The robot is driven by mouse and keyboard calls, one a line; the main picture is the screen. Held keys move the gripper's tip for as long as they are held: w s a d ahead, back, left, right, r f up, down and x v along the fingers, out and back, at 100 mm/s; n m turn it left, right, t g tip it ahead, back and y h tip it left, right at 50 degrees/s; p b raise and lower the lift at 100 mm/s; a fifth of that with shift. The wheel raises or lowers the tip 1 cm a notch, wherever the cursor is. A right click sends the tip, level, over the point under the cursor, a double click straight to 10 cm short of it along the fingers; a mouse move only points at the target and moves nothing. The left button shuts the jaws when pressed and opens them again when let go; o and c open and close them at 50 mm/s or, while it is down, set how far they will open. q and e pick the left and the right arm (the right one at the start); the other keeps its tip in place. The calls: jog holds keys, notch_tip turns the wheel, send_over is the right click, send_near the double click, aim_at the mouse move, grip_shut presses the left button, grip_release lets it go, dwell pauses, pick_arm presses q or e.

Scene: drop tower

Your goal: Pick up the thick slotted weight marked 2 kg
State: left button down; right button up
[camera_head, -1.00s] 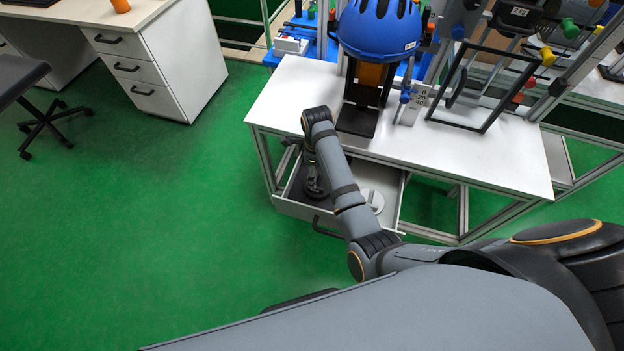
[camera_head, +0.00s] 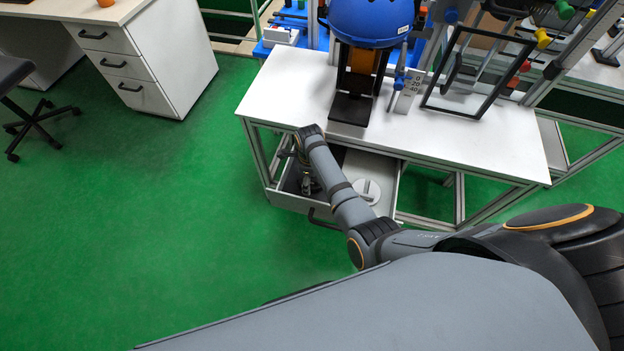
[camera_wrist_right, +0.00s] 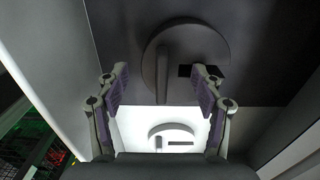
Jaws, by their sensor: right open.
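The open drawer (camera_head: 292,203) under the white table holds round slotted weights. In the right wrist view a large weight (camera_wrist_right: 200,42) lies in the dark part, with an upright bar (camera_wrist_right: 162,75) and a dark slot. A second, paler weight (camera_wrist_right: 172,129) lies in the bright part; it also shows in the head view (camera_head: 369,189). No 2 kg mark is readable on either. My right gripper (camera_wrist_right: 160,90) is open and empty, its fingers on either side of the large weight's bar; contact cannot be told. In the head view my right gripper (camera_head: 308,183) is over the drawer's left part. My left gripper is out of view.
The white table top (camera_head: 290,85) overhangs the drawer's back. A blue helmet (camera_head: 372,18) on a stand and a black frame (camera_head: 480,75) are on it. A drawer cabinet (camera_head: 165,65) and a chair (camera_head: 35,110) stand left. Green floor in front is clear.

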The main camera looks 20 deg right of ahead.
jog(key=shift+c, duration=0.2)
jog(key=shift+s, duration=0.15)
jog(key=c, duration=1.2)
grip_shut()
